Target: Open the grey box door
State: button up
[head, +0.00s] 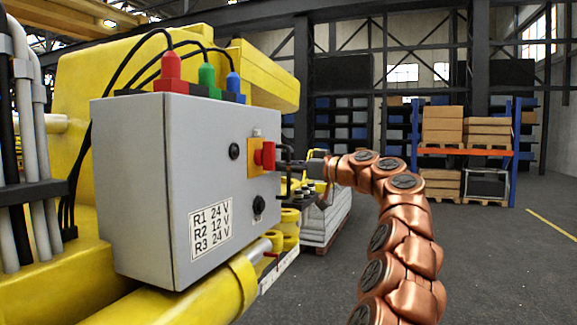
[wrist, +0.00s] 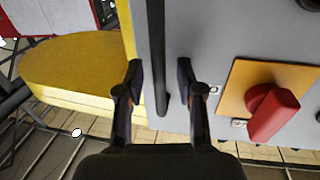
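The grey box (head: 135,190) is mounted on yellow machinery, and its front door (head: 200,150) looks shut. The door carries a red switch (head: 265,155) on an orange plate, two black round fittings and a voltage label. The red switch also shows in the wrist view (wrist: 272,113). A dark vertical bar (wrist: 156,50), which looks like the door's handle, runs near the door's edge. My gripper (wrist: 160,75) is open, with one finger on each side of this bar in the picture; no contact shows. In the head view my gripper (head: 295,165) is small beside the door's right edge.
Red, green and blue connectors (head: 206,77) with black cables stand on top of the box. A yellow cylinder (head: 195,300) lies below it. A pallet stack (head: 325,225) stands behind my gripper. The floor (head: 500,265) at right is clear, with shelving (head: 465,151) beyond.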

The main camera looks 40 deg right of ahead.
jog(key=shift+c, duration=0.2)
grip_shut()
dwell(0.5)
